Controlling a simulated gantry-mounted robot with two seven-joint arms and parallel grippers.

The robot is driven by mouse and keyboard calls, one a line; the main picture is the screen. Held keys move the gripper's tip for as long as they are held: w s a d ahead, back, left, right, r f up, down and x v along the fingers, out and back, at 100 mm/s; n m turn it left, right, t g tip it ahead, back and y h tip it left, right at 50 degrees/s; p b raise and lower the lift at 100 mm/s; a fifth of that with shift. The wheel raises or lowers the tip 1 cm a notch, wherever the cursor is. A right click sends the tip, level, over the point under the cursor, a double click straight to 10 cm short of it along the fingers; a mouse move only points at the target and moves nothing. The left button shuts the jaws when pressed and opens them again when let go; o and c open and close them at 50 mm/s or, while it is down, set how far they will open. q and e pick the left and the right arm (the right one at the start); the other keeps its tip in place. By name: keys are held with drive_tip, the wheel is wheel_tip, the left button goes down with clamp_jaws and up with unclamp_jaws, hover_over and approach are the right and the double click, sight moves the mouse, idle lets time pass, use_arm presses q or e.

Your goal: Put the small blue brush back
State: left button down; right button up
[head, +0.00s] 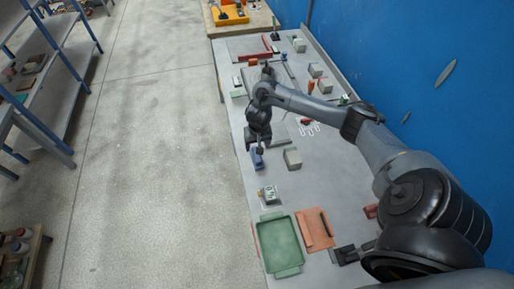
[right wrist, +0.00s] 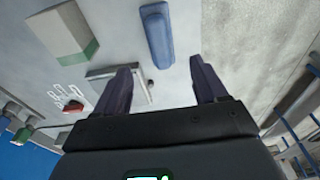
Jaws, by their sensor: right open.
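A small blue block-like object (head: 257,159), which I take to be the small blue brush, lies near the left edge of the long grey table. It shows in the right wrist view (right wrist: 157,35) as a rounded blue bar beyond the fingertips. My right gripper (head: 256,149) is low over the table close to the brush. In the right wrist view my right gripper (right wrist: 161,66) is open, with nothing between its two dark fingers. The brush lies apart from the fingers, roughly in line with the gap. My left gripper is not in view.
A grey block with a green side (right wrist: 66,32) lies beside the brush; it also shows in the head view (head: 292,158). A green tray (head: 280,244) and an orange board (head: 315,230) lie at the near end. A blue wall (head: 415,50) borders the table's right side.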

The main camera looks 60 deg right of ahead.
drive_tip(key=a+f+n+t+y+p, duration=0.15)
drive_tip(key=a+n+t, duration=0.55)
drive_tip(key=a, duration=2)
drive_tip(key=s+a+r+n+g, duration=0.1)
drive_tip(key=s+r+n+g, duration=0.1)
drive_tip(key=s, duration=0.6)
drive_tip(key=s+a+r+n+g, duration=0.1)
drive_tip(key=s+r+n+g, duration=0.1)
drive_tip(key=s+r, duration=0.3)
drive_tip(key=s, duration=0.3)
drive_tip(key=shift+r, duration=0.25)
drive_tip(key=shift+a+r, duration=0.1)
drive_tip(key=shift+r, duration=0.05)
